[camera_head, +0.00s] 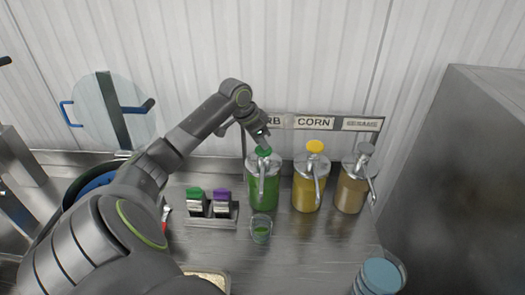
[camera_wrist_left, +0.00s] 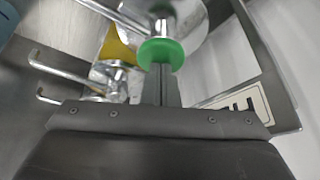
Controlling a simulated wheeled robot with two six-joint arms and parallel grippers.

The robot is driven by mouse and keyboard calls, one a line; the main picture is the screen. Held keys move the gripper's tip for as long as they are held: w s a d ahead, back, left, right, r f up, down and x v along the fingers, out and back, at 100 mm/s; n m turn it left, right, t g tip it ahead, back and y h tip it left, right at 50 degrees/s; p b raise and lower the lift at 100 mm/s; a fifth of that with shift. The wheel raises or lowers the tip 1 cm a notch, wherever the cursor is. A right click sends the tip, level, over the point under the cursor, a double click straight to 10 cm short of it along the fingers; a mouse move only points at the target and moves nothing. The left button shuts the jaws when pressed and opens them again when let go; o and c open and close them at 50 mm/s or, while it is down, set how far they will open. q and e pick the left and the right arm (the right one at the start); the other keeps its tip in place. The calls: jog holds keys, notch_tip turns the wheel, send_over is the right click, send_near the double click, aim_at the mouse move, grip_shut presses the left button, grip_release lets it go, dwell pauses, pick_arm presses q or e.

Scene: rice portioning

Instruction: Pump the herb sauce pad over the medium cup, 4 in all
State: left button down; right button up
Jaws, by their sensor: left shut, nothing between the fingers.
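The herb sauce dispenser (camera_head: 262,190) is a clear jar of green sauce with a green pump pad (camera_head: 263,151) on top. The pad also shows in the left wrist view (camera_wrist_left: 161,53). My left gripper (camera_head: 262,142) is shut and empty, with its fingertips right at the pad; I cannot tell whether they touch it. In the left wrist view the closed fingers (camera_wrist_left: 163,85) point at the pad. A small clear cup (camera_head: 261,230) with some green in it stands in front of the herb jar, below its spout. My right gripper is not in view.
The corn dispenser (camera_head: 306,188) with a yellow pad and the sesame dispenser (camera_head: 351,190) with a grey pad stand to the right. A holder (camera_head: 211,215) with green and purple tops is at left. Blue-topped cups (camera_head: 380,276) stand front right. The counter between is clear.

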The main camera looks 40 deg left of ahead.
pick_arm(q)
jog(key=shift+s, duration=0.1)
jog(key=shift+r+p, duration=0.9)
jog(key=shift+p, duration=0.05)
jog(key=shift+r, duration=0.75)
jog(key=shift+f, duration=0.15)
